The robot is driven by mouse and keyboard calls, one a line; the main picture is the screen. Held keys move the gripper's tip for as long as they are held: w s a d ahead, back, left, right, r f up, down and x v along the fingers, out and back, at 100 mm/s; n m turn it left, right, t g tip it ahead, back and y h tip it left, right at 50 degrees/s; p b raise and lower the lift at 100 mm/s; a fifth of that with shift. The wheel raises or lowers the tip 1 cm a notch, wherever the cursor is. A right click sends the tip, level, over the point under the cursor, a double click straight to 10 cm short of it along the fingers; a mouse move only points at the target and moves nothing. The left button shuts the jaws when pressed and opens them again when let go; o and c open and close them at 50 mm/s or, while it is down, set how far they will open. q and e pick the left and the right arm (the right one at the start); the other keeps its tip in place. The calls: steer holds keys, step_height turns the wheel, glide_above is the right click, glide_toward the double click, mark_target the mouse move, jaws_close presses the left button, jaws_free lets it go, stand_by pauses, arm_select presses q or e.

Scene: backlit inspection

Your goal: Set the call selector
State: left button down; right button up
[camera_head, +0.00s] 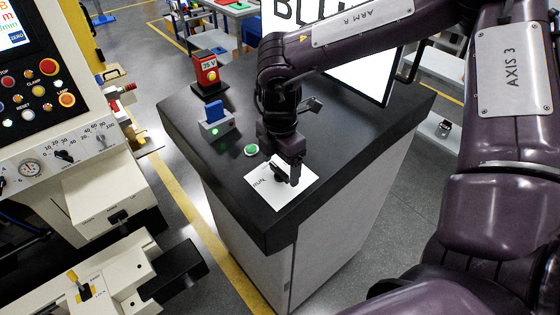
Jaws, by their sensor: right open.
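The call selector is a white plate (268,195) lying on the dark counter top near its front corner. The word RUN reads on its left part; the rest of its lettering is small or covered. A small black knob (278,174) sits on the plate. My right gripper (293,177) points down over the plate, at the knob's right side. It is open and hides part of the knob and plate. I cannot tell whether a finger touches the knob. My left gripper is not in view.
A green button (251,150) and a grey holder (217,124) with a blue piece stand behind the plate. A red 25 V box (207,72) stands at the back left. A backlit panel (370,78) rises at the back right. A cream machine (60,110) fills the left.

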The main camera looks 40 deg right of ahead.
steer(key=c, duration=1)
steer(key=n+b, duration=0.1)
steer(key=b, duration=0.1)
steer(key=n+b, duration=0.1)
steer(key=b, duration=0.1)
steer(key=shift+w+f+n, duration=0.2)
steer(key=shift+f+n, duration=0.05)
steer(key=shift+n, duration=0.15)
steer(key=shift+n+g+b, duration=0.4)
steer(key=shift+n+b, duration=0.4)
steer(key=shift+n, duration=0.1)
steer(key=shift+r+n, duration=0.15)
steer(key=shift+n, duration=0.35)
steer(key=shift+a+n, duration=0.1)
steer(key=shift+n, duration=0.7)
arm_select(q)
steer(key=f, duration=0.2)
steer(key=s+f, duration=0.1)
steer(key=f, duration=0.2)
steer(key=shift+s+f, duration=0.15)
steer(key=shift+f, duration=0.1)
arm_select(e)
steer(key=n, duration=0.2)
steer(key=n+h, duration=0.1)
steer(key=n, duration=0.1)
steer(key=shift+w+a+r+n+g, duration=0.1)
steer(key=shift+w+n+g, duration=0.05)
steer(key=shift+n+g, duration=0.2)
